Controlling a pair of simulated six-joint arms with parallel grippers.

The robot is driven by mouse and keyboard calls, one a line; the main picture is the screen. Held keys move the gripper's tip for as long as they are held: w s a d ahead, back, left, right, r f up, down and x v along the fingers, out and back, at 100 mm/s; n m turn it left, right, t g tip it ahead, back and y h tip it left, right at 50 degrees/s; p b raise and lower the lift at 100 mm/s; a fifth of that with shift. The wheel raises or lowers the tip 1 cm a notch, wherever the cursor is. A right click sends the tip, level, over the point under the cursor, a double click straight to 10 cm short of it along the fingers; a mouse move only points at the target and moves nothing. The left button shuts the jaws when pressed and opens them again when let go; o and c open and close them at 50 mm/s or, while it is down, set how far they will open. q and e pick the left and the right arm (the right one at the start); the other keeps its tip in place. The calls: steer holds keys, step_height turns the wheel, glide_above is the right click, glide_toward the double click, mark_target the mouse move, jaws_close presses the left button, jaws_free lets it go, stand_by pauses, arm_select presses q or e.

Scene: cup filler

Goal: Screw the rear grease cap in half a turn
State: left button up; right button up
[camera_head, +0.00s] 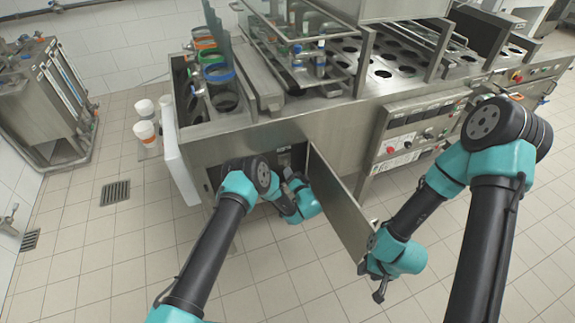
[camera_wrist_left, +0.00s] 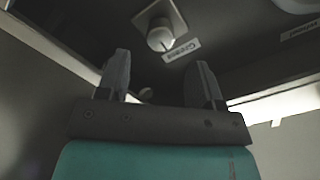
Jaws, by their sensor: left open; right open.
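A pale round grease cap (camera_wrist_left: 160,36) on a square plate shows at the top of the left wrist view. A label (camera_wrist_left: 181,50) that seems to read "Grease" is beside it. My left gripper (camera_wrist_left: 162,60) is open and empty, with the cap ahead of and apart from its fingertips. In the head view my left arm reaches into the open cabinet (camera_head: 213,172), where the cap is hidden. My right gripper (camera_head: 379,288) is open outside, near the free edge of the cabinet door.
The cabinet door (camera_head: 338,205) stands open between my two arms. A second pale round part (camera_wrist_left: 296,5) and a label (camera_wrist_left: 301,32) are at the upper right of the left wrist view.

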mark_target(288, 164)
arm_select(q)
steer(key=x, duration=0.6)
steer(key=shift+w+a, duration=0.15)
steer(key=shift+w, duration=0.1)
steer(key=c, duration=0.9)
